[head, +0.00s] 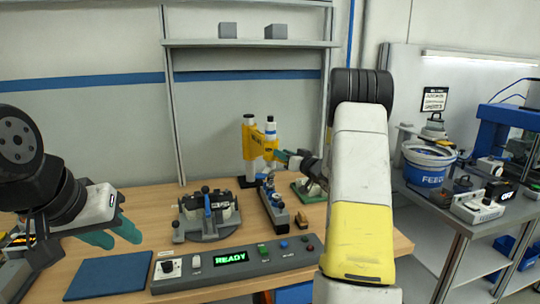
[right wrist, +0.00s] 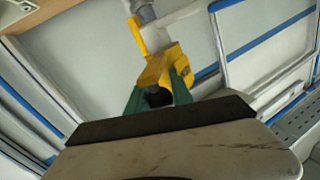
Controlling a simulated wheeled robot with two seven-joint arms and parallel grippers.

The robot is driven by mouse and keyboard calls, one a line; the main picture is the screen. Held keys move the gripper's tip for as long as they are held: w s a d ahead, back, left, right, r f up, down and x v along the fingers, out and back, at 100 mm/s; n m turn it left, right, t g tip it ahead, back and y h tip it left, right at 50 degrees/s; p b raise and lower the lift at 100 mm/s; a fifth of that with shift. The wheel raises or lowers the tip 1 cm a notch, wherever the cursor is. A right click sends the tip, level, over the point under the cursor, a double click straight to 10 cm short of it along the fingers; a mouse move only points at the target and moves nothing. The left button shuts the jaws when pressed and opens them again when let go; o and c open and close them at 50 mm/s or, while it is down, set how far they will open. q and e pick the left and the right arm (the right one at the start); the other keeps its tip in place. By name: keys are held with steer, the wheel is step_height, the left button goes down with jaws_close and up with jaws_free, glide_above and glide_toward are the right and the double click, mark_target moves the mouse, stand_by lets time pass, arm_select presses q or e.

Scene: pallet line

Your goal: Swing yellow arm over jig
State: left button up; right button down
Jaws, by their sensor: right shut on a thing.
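The yellow arm (head: 259,141) is mounted on an upright post at the back of the wooden table. It also shows in the right wrist view (right wrist: 153,66), its end between my green fingers. My right gripper (head: 284,157) is shut on the end of the yellow arm; my own arm hides part of the wrist. A grey fixture with a blue handle (head: 206,215), which may be the jig, sits left of the post. A long dark device (head: 273,211) stands in front of the post. My left gripper (head: 123,238) is open and empty above the table's left side.
A control box (head: 232,261) with a green READY display lies along the front edge. A blue mat (head: 108,276) is left of it. A green-based device (head: 310,191) stands right of the post. A side bench with a blue bucket (head: 428,165) is at the right.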

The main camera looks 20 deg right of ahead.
stand_by(0.3)
steer(key=w+a+m+h, duration=0.3)
steer(key=a+m+h, duration=0.5)
steer(key=a, duration=1.4)
steer(key=h, duration=0.4)
steer(key=shift+h, duration=0.3)
steer(key=shift+a+r, duration=0.2)
steer(key=c, duration=1.1)
jaws_free()
steer(key=shift+w+a+f, duration=0.1)
steer(key=shift+c, duration=0.2)
steer(key=v, duration=0.7)
steer(key=shift+s, duration=0.4)
steer(key=shift+s+a, duration=0.1)
steer(key=shift+a, duration=0.05)
